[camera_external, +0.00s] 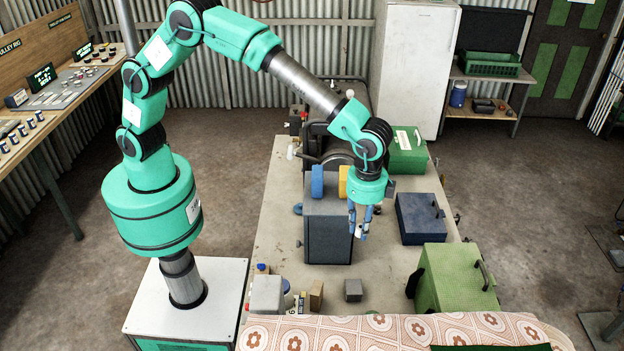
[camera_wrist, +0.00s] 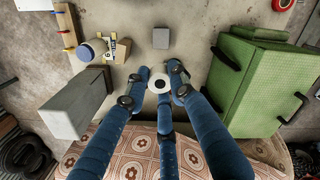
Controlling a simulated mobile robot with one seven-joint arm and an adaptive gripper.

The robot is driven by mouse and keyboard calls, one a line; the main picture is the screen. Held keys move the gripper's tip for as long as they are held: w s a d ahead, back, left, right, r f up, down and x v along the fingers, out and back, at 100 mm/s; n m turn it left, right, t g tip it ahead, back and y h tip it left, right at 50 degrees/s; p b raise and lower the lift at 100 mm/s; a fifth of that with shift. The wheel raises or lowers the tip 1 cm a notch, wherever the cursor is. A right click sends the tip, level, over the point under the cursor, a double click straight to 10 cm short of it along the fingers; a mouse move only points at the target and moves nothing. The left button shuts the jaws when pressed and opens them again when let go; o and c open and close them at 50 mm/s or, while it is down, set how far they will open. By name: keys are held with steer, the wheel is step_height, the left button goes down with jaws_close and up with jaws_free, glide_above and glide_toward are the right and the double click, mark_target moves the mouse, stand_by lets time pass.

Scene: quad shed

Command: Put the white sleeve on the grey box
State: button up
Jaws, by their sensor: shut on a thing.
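The white sleeve (camera_wrist: 159,84) is a short white ring with a dark hole, seen end-on between my blue fingers in the wrist view. My gripper (camera_wrist: 158,86) is shut on it. In the external view my gripper (camera_external: 360,231) points down over the bench, with a small bit of white showing between the fingers. A small grey box (camera_external: 353,290) sits on the bench nearer the camera, below my gripper in the picture. It also shows in the wrist view (camera_wrist: 161,38), above the sleeve in the picture and apart from it. Its top looks bare.
A larger dark grey cabinet (camera_external: 328,236) with a blue and a yellow piece on top stands left of my gripper. A green box (camera_external: 455,284) and a dark blue box (camera_external: 421,219) are on the right. A pale canister (camera_external: 267,294) and small items stand left of the small grey box.

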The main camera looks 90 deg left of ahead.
glide_above(354, 286)
step_height(354, 286, down, 15)
steer(key=shift+r, duration=0.2)
steer(key=shift+d, duration=0.1)
steer(key=shift+f, duration=3.1)
steer(key=shift+f, duration=1.9)
steer(key=shift+f, duration=0.15)
steer(key=o, duration=0.8)
steer(key=shift+o, duration=0.2)
